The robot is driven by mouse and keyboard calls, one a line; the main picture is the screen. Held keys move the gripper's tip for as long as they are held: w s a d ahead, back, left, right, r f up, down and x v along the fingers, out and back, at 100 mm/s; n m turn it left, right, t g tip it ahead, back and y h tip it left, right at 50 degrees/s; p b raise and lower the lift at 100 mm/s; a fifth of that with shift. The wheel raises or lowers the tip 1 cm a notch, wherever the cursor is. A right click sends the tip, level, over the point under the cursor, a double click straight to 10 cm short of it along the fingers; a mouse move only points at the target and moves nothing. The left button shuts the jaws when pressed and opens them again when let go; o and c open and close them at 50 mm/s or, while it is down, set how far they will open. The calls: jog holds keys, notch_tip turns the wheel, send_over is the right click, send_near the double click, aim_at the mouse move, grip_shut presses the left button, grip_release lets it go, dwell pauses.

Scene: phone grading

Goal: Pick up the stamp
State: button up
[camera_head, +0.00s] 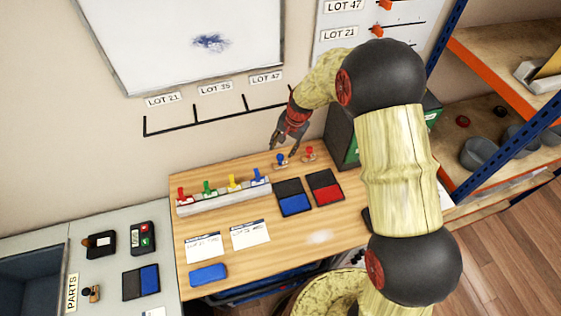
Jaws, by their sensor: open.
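My gripper (284,148) is open, with its fingers pointing down near the back of the wooden table. It is just above and beside a stamp with a blue handle (281,160); I cannot tell whether the fingers touch it. A stamp with a red handle (309,153) stands close by to the right. A pale rack (225,198) on the left of the table holds stamps with a red handle (182,194), a green handle (209,187), a yellow handle (233,180) and a blue handle (257,175).
A blue ink pad (295,204) and a red ink pad (328,194) lie open in front of the loose stamps. Two paper cards (250,234) and a blue phone-like slab (208,274) lie left. A dark green-marked box (342,135) stands right of the loose stamps.

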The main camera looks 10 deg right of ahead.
aim_at(281, 155)
jog(key=shift+x, duration=0.95)
jog(key=shift+f, duration=0.65)
jog(key=x, duration=0.4)
jog(key=shift+d+f, duration=0.1)
jog(key=shift+c, duration=0.4)
grip_shut()
